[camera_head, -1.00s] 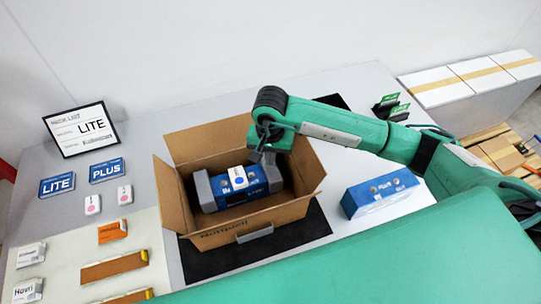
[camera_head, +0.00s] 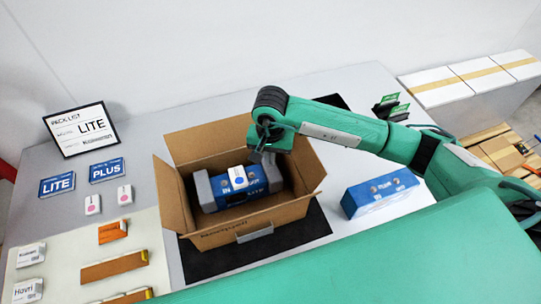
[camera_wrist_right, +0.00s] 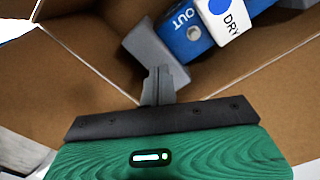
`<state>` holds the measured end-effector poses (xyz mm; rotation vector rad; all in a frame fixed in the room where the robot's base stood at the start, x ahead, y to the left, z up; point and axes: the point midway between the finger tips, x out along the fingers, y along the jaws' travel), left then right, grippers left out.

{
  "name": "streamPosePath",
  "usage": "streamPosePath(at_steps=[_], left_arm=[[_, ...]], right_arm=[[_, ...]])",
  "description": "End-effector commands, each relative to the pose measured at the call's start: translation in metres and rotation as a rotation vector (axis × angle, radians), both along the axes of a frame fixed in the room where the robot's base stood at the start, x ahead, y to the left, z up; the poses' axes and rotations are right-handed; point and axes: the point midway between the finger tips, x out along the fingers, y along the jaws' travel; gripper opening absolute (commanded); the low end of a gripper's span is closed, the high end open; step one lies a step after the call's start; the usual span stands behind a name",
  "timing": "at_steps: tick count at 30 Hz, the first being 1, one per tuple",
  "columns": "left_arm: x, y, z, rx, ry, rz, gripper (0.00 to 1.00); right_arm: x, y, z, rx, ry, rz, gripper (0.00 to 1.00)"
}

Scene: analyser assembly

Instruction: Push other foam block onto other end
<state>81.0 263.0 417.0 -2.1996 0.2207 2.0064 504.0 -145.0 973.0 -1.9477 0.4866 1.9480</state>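A blue analyser (camera_head: 233,194) lies in an open cardboard box (camera_head: 220,236), with a white label piece (camera_head: 238,178) on top. One grey foam block (camera_head: 204,192) sits at its left end. The other grey foam block (camera_head: 272,174) is at its right end. My right gripper (camera_head: 262,153) reaches down into the box over that right block. In the right wrist view, its fingers (camera_wrist_right: 165,83) look shut together and meet or nearly meet the grey block (camera_wrist_right: 152,48), which is beside the analyser's blue end (camera_wrist_right: 187,38). Contact is hard to tell. My left gripper is out of view.
A second blue unit (camera_head: 380,193) stands on the table right of the box. The box flaps are open around the gripper. Blue LITE (camera_head: 57,184) and PLUS (camera_head: 106,170) cards, small white items and orange-brown pieces (camera_head: 114,267) lie at left. A pack list sign (camera_head: 80,130) stands behind.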

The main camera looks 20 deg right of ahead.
Motion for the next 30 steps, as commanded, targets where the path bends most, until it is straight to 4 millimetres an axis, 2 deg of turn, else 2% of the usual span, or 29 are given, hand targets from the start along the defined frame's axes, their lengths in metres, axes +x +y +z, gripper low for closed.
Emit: streamPosePath(at_steps=[30], left_arm=[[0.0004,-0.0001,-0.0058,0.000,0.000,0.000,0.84]], right_arm=[[0.0000,-0.0001,-0.0054,0.000,0.000,0.000,0.00]])
